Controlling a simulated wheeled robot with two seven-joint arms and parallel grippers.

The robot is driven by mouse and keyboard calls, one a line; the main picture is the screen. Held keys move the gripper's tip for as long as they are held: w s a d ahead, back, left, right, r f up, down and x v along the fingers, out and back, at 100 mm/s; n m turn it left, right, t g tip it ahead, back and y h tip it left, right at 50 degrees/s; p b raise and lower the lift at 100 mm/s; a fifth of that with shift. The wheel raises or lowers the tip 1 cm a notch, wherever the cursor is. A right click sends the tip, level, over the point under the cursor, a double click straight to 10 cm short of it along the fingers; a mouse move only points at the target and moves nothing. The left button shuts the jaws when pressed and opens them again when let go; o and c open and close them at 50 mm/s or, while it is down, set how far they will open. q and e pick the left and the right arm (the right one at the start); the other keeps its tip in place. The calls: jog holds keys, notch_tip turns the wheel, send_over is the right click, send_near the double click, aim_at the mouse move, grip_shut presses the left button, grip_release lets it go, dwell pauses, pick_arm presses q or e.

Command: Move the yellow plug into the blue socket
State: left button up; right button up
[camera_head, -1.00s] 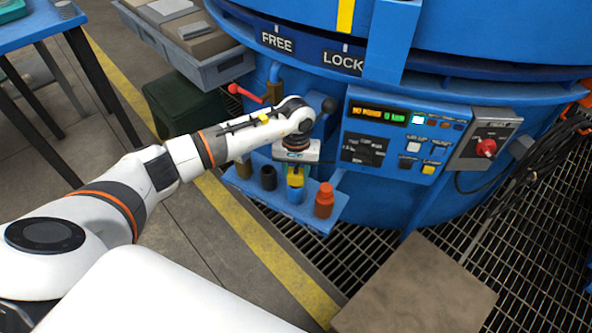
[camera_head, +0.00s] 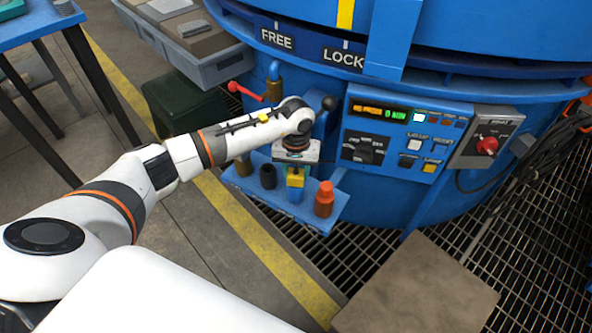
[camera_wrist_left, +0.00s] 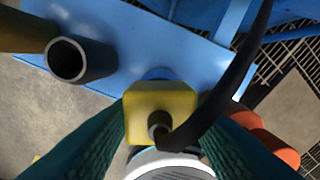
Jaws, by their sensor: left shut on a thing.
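The yellow plug (camera_head: 295,181) is held by my left gripper (camera_head: 296,171), directly above the blue socket (camera_head: 295,196) on the blue shelf. In the left wrist view, both fingers press on the sides of the yellow plug (camera_wrist_left: 150,101), with a dark cable curving from it. Only a sliver of the blue socket (camera_wrist_left: 158,74) shows behind the plug. The plug appears upright and touching the socket's top; how deep it sits is hidden. My right gripper is not in view.
The blue shelf (camera_head: 318,226) also bears a black hollow socket (camera_head: 268,176) on the left and an orange-red one (camera_head: 324,200) on the right, both close to the gripper. The control panel (camera_head: 398,140) stands to the right. A red-handled valve (camera_head: 245,91) is behind the arm.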

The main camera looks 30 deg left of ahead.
pick_arm(q)
jog(key=shift+f, duration=0.15)
jog(key=o, duration=0.7)
